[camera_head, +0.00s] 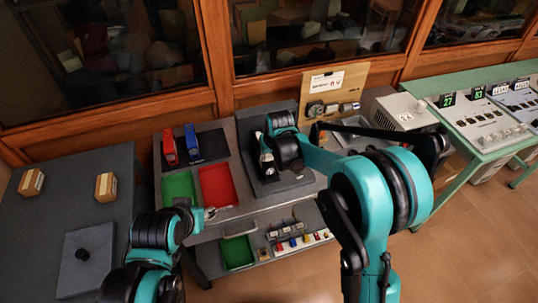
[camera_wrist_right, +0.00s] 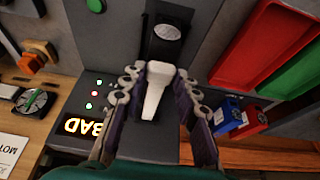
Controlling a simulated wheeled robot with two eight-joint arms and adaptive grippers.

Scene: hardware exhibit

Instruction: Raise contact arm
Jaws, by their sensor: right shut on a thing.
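The contact arm, a pale tapered lever (camera_wrist_right: 158,88), stands between the fingers of my right gripper (camera_wrist_right: 160,92) in the right wrist view. In the head view my right gripper (camera_head: 267,157) is at the dark test stand (camera_head: 285,187), and my arm hides much of the lever. My left gripper (camera_head: 206,213) is by the bench's front edge; its opening is unclear.
A red tray (camera_head: 218,186) and a green tray (camera_head: 180,187) lie left of the stand. Red (camera_head: 169,148) and blue (camera_head: 193,142) pieces stand behind them. A wooden board (camera_head: 334,88) with hardware stands behind right. A lower shelf holds a green bin (camera_head: 237,252).

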